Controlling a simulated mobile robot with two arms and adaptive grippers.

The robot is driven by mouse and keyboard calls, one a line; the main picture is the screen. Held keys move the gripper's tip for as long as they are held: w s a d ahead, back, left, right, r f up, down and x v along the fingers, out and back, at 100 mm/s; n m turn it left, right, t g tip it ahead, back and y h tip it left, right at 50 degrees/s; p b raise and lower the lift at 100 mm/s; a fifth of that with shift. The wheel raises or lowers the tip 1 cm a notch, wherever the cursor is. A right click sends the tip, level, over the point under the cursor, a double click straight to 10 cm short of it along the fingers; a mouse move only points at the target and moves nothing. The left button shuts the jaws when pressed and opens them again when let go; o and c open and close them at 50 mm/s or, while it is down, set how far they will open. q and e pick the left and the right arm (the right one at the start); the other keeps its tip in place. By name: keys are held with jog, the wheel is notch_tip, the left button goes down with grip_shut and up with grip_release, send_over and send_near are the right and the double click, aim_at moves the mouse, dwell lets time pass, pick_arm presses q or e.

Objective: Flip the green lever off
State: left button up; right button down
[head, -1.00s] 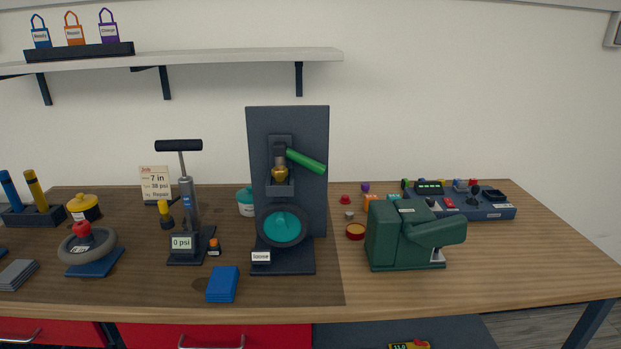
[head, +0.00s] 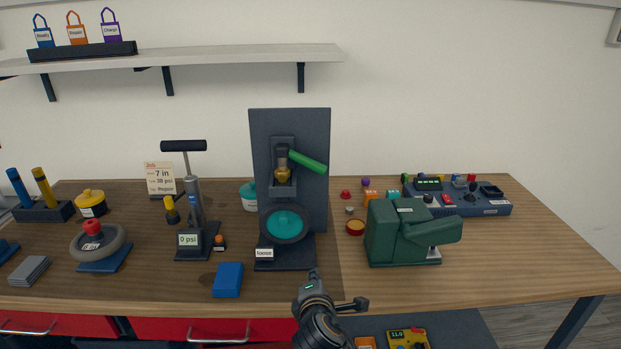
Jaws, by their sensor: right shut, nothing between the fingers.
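The green lever (head: 308,162) sticks out to the right from a brass-coloured fitting (head: 283,174) on an upright dark panel (head: 258,128), sloping slightly down to the right. Below it is a teal disc (head: 286,224) in a dark ring, and a small white label (head: 264,253) sits on the base. My right gripper (head: 315,278) is at the front edge of the table, in front of and well below the lever, not touching it. It is shut and empty. My left gripper is not in view.
A blue block (head: 228,280) lies left of my right gripper. A dark green machine (head: 395,235) stands to the right, and a pump with a gauge (head: 189,240) to the left. A control box (head: 470,205) sits at the back right. The front right of the table is clear.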

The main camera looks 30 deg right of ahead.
aim_at(306, 162)
jog(key=w+d+r+n+t+h, duration=0.2)
jog(key=w+r+n+t, duration=0.2)
jog(key=w+r+n, duration=0.3)
notch_tip(306, 162, up, 4)
jog(key=shift+w+n+h, duration=0.3)
jog(key=shift+w+n, duration=0.1)
jog(key=shift+w, duration=0.4)
jog(key=shift+d, duration=0.15)
jog(key=p+x, duration=0.1)
jog(key=x, duration=0.8)
jog(key=shift+w+d, duration=0.15)
jog(key=shift+w, duration=0.2)
jog(key=d+r+p, duration=0.2)
jog(key=r+p, duration=0.1)
jog(key=shift+s+d+r, duration=0.15)
